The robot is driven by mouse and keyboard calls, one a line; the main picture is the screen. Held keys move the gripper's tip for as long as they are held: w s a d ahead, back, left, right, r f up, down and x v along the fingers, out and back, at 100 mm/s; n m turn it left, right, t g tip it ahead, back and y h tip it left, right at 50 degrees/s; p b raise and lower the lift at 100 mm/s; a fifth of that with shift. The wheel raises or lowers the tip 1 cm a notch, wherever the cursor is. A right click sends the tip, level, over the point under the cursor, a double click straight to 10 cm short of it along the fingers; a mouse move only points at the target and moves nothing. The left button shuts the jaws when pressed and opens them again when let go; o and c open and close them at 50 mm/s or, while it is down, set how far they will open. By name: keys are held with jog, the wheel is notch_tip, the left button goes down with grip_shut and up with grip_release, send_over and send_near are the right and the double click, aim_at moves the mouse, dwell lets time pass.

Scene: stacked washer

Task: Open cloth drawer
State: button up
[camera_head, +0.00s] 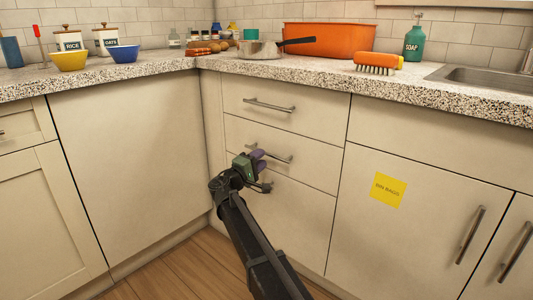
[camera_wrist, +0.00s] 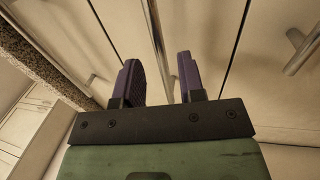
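A stack of three drawers stands in the corner cabinet in the head view, all looking shut: the top drawer (camera_head: 290,117), the middle drawer (camera_head: 300,167) and the bottom drawer (camera_head: 300,220). No label shows which is the cloth drawer. My gripper (camera_head: 259,156) is at the middle drawer's front, over the left part of its bar handle (camera_head: 281,158). In the wrist view, my gripper's (camera_wrist: 160,80) two purple fingers are apart. The middle handle (camera_wrist: 157,35) runs into the gap between them; I cannot tell if they touch it. My gripper partly hides the bottom handle.
The top handle (camera_head: 268,105) is above my gripper. A cabinet door with a yellow note (camera_head: 388,191) is to the right. The speckled countertop (camera_head: 300,72) overhangs the drawers and holds an orange tub (camera_head: 330,40) and a pan (camera_head: 260,49). Wood floor (camera_head: 180,275) lies clear below.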

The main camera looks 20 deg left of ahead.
jog(key=x, duration=0.3)
jog(key=shift+w+d, duration=0.2)
jog(key=shift+w, duration=0.15)
jog(key=shift+c, duration=0.3)
grip_shut()
